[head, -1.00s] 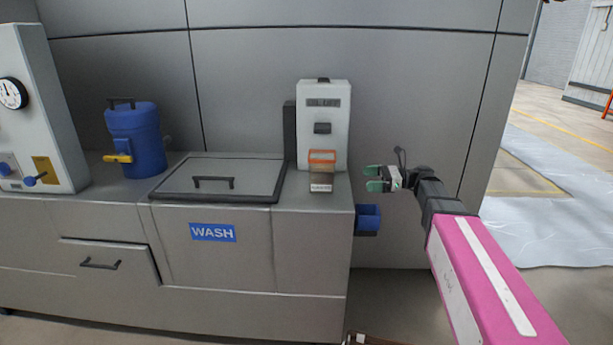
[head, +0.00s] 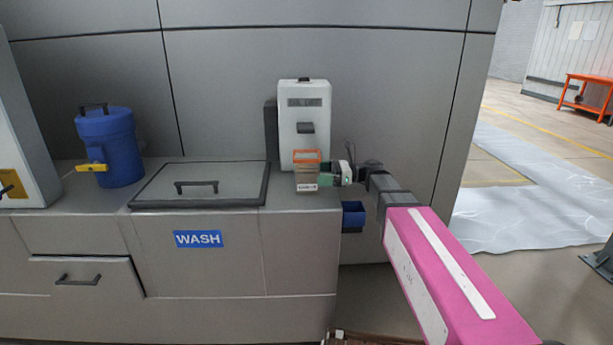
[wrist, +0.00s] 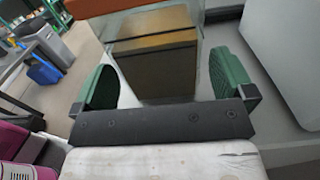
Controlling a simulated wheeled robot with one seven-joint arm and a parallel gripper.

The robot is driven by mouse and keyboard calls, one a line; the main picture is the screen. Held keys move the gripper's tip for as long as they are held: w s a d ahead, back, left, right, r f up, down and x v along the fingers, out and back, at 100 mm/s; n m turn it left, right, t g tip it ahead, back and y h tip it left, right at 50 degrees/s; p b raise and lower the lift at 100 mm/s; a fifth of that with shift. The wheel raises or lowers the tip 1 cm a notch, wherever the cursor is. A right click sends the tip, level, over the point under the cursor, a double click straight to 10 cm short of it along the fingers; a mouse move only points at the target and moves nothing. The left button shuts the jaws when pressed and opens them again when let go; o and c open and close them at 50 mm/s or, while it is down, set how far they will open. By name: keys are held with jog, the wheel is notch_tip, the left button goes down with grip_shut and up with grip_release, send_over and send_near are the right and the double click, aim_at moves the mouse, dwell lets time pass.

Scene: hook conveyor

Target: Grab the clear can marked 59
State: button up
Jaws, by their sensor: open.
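The clear can (head: 307,172) stands upright on the counter in front of the white dispenser. It has an orange rim, brown contents and a small white label whose marking is too small to read. My gripper (head: 327,174) is at the can's right side, level with its middle. In the wrist view the can (wrist: 155,62) sits between the two green finger pads of my gripper (wrist: 160,82), one pad on each side. The jaws are open, with a gap seen beside the right pad. Whether the left pad touches the can cannot be told.
The white dispenser (head: 304,122) stands close behind the can. A blue bin (head: 353,216) hangs at the counter's right end. The wash lid (head: 198,184) lies left of the can, with a blue drum (head: 110,147) farther left.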

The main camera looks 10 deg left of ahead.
aim_at(309, 173)
jog(key=x, duration=0.4)
jog(key=shift+s+a, duration=0.15)
jog(key=shift+a, duration=0.05)
jog(key=shift+c, duration=0.3)
jog(key=c, duration=1)
